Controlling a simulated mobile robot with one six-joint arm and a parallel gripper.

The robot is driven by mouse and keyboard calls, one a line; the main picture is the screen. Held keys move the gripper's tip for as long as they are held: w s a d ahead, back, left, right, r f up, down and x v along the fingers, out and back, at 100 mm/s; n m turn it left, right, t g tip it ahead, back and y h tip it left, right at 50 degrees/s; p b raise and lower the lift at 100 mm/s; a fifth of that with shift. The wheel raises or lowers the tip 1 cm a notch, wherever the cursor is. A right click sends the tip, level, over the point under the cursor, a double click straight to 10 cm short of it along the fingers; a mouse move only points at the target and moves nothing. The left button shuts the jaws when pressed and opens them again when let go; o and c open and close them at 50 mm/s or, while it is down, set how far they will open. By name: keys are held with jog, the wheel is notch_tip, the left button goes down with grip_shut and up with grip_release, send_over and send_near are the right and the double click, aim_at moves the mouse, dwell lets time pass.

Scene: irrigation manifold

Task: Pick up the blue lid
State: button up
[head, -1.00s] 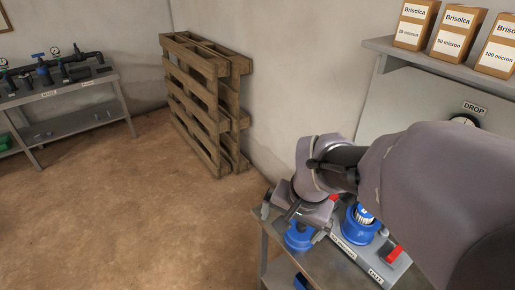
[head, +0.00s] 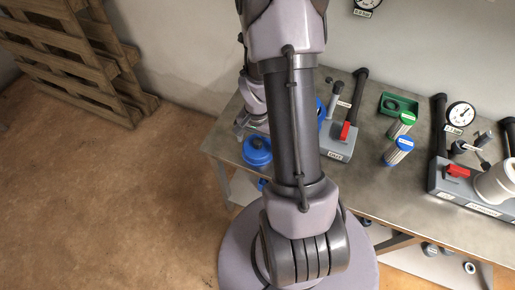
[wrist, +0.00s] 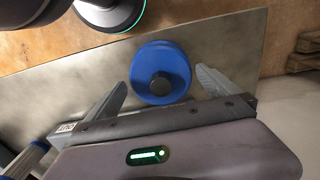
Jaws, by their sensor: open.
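The blue lid (head: 257,152) sits at the left end of the metal bench, near its front corner, in the head view. It is round with a dark knob in the middle. In the wrist view the blue lid (wrist: 177,61) lies between the two finger tips, with a gap on each side. My gripper (wrist: 162,82) is open and empty. In the head view my gripper (head: 249,122) is just behind the lid, partly hidden by my arm.
A grey manifold with a red handle (head: 345,131) stands right of the lid. Filter cartridges (head: 397,151) and a green tray (head: 398,104) are on the bench (head: 375,185). A second manifold (head: 465,196) is further right. Pallets (head: 75,50) lean at the back left.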

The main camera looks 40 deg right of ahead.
aim_at(258, 148)
jog(key=f, duration=0.1)
jog(key=f+b, duration=0.1)
jog(key=f, duration=0.1)
jog(key=f+b, duration=0.1)
jog(key=f, duration=0.1)
jog(key=shift+w+d, duration=0.1)
jog(key=shift+d, duration=0.15)
jog(key=shift+r, duration=0.2)
jog(key=c, duration=1.2)
